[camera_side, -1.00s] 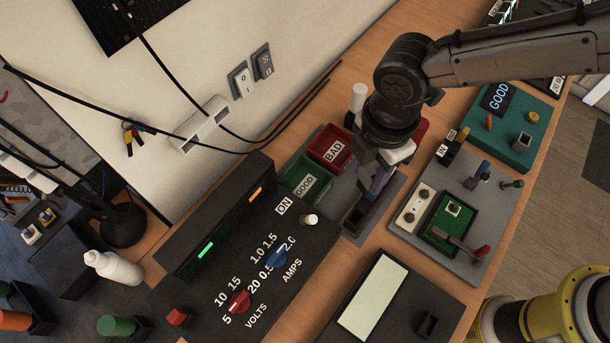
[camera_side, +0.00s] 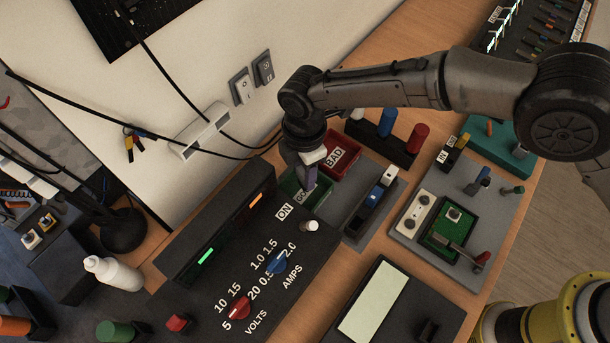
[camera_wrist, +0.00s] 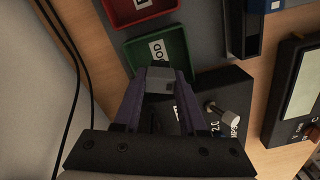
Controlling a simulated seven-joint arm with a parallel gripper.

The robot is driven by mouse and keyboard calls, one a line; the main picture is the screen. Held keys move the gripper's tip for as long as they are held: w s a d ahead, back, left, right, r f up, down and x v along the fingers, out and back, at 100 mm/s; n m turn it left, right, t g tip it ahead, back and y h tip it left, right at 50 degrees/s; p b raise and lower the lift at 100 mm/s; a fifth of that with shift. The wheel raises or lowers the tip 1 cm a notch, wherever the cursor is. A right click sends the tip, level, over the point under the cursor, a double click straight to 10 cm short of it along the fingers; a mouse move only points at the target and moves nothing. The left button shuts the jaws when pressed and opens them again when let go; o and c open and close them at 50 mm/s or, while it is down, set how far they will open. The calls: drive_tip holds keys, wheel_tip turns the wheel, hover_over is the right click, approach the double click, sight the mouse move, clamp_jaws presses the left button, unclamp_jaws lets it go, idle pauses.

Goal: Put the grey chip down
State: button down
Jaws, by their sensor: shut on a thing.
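The grey chip (camera_wrist: 159,79) is between my gripper's fingertips in the wrist view. My gripper (camera_side: 309,180) is shut on it and points down over the green bin labelled GOOD (camera_side: 291,187). The green bin (camera_wrist: 183,46) also shows in the wrist view, with the chip in front of its near side and label. In the side view the fingers hide part of the bin, and the chip is hard to make out. I cannot tell whether the chip touches the bin.
The red BAD bin (camera_side: 345,160) stands right beside the green one. A black rack (camera_side: 357,223) holds blue and white pieces. A black power supply (camera_side: 215,285) with knobs lies in front of the bins. A stand with upright coloured cylinders (camera_side: 392,146) is behind.

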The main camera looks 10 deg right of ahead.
drive_tip(key=shift+f, duration=1.35)
drive_tip(key=shift+f, duration=0.2)
drive_tip(key=shift+c, duration=2.3)
unclamp_jaws()
drive_tip(key=shift+r, duration=0.15)
wheel_tip(320, 180, up, 12)
drive_tip(key=shift+r, duration=0.1)
